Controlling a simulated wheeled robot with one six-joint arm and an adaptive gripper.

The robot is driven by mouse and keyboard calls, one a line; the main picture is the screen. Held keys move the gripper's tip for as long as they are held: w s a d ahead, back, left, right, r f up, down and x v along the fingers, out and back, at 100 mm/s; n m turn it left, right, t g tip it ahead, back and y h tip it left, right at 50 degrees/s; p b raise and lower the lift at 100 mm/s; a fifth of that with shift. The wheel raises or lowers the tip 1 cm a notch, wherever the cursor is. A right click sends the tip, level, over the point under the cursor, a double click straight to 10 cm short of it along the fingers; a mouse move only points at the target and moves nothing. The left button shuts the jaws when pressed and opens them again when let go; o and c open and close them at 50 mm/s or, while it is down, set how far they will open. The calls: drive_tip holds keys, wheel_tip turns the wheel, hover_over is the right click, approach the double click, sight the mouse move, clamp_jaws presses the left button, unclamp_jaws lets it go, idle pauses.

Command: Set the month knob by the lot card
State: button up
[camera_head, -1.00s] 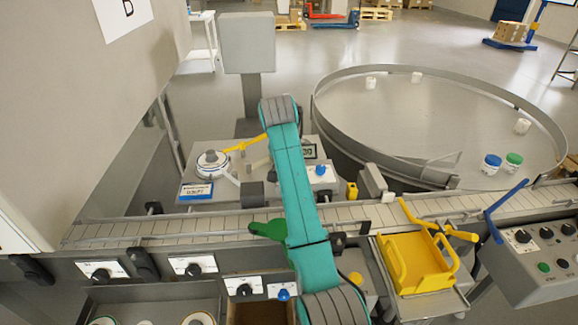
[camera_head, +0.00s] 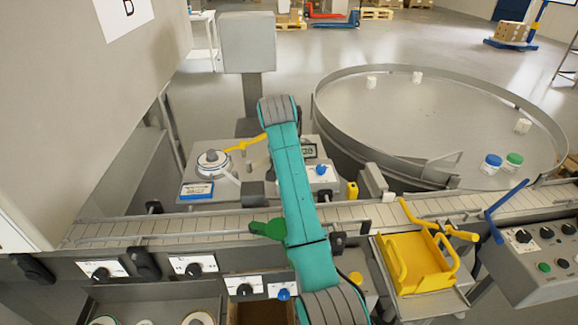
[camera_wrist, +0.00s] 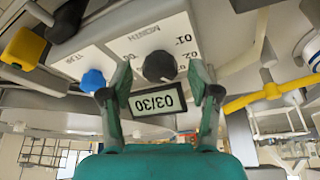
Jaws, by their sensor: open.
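The month knob (camera_wrist: 160,66) is a dark round knob on a white panel, seen upside down in the wrist view beside the printed word MONTH and several numbers. My gripper (camera_wrist: 159,92) is open, with one finger to each side of the knob in that picture; I cannot tell whether they touch it. The knob's pointer direction is unclear. A display (camera_wrist: 157,102) beside the knob reads 03/30, upside down. In the head view my arm hides the knob and the gripper. A blue-edged card (camera_head: 197,190), perhaps the lot card, lies at left; its text is unreadable.
A blue knob (camera_wrist: 93,80) sits close beside one finger. A yellow lever (camera_wrist: 253,101) is beside the other. In the head view the conveyor (camera_head: 180,229) runs under my arm, a round turntable (camera_head: 440,120) stands behind, and a yellow tray (camera_head: 418,262) is right.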

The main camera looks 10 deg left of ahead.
drive_tip(key=v, duration=0.7)
drive_tip(key=shift+r, duration=0.2)
drive_tip(key=shift+s, duration=0.1)
